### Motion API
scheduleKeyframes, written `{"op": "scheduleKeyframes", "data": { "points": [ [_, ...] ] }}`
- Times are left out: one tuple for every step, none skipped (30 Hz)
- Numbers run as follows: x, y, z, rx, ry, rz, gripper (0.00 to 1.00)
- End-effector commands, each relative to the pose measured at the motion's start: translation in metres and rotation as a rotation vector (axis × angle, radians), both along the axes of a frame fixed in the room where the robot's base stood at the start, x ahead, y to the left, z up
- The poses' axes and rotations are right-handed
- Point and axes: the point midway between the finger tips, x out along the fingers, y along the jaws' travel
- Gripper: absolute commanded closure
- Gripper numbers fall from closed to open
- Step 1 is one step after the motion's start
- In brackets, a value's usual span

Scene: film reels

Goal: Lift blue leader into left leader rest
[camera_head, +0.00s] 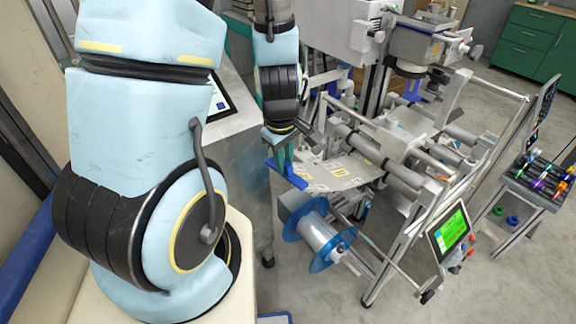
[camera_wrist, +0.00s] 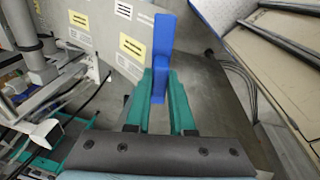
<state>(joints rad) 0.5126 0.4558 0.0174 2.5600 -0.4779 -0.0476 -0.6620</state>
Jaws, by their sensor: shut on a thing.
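My gripper (camera_head: 282,155) is shut on the blue leader (camera_head: 297,181), a small bright blue block-like piece. I cannot make out the left leader rest for certain in either view.
A reel with blue flanges (camera_head: 320,243) sits low on the machine frame, below the plate. Metal rollers (camera_head: 360,146) and rails lie to the right. A metal cabinet (camera_head: 243,150) stands close on the left. A green-screened panel (camera_head: 450,230) and a rack of coloured items (camera_head: 540,180) are further right.

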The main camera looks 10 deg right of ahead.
Motion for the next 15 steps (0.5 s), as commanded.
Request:
{"op": "scheduleKeyframes", "data": {
  "points": [
    [0.0013,0.0013,0.0026,-0.001,-0.003,0.001,1.0],
    [0.0017,0.0021,0.0035,-0.001,-0.003,0.001,1.0],
    [0.002,0.0029,0.0046,0.0,-0.001,0.001,1.0],
    [0.0022,0.0033,0.0053,0.0,-0.001,0.001,1.0],
    [0.0023,0.0037,0.0059,-0.001,-0.001,0.001,1.0],
    [0.0023,0.0041,0.0063,-0.001,-0.001,0.001,1.0],
    [0.0024,0.0041,0.0066,-0.001,-0.001,0.0,1.0],
    [0.0024,0.0043,0.0066,-0.001,0.001,0.0,1.0],
    [0.0023,0.0043,0.0067,-0.001,0.001,0.0,1.0],
    [0.0023,0.0043,0.0067,-0.001,0.001,0.0,1.0],
    [0.0024,0.0043,0.0066,-0.001,0.001,0.0,1.0],
    [0.0024,0.0043,0.0066,-0.001,0.001,0.0,1.0],
    [0.0024,0.0043,0.0066,0.0,0.0,0.0,1.0],
    [0.0024,0.0043,0.0066,0.0,0.0,0.0,1.0],
    [0.0025,0.0041,0.0066,0.0,0.0,0.0,1.0]
  ]
}}
